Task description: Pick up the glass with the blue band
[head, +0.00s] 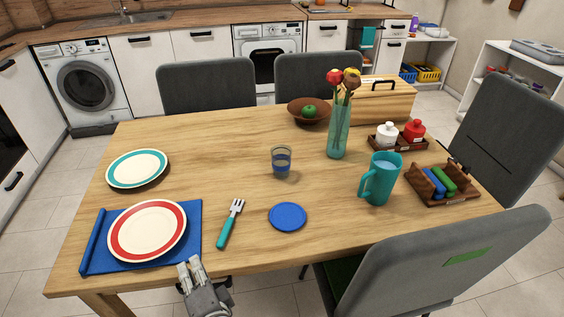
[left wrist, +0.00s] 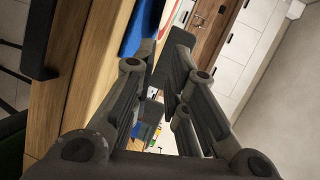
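The glass with the blue band (head: 281,161) stands upright near the middle of the wooden table (head: 225,160). It is clear, with a blue band round it, and nothing touches it. My left gripper (head: 190,268) is at the table's front edge, below the red-rimmed plate and well short of the glass. In the left wrist view its two fingers (left wrist: 163,55) are apart with nothing between them. The glass does not show in the left wrist view. My right gripper is not in view.
A fork (head: 230,224) and a blue coaster (head: 288,216) lie in front of the glass. A red-rimmed plate (head: 148,230) lies on a blue mat (head: 190,249). A flower vase (head: 338,132) and teal pitcher (head: 380,179) stand right. A grey chair (head: 440,262) is at the front right.

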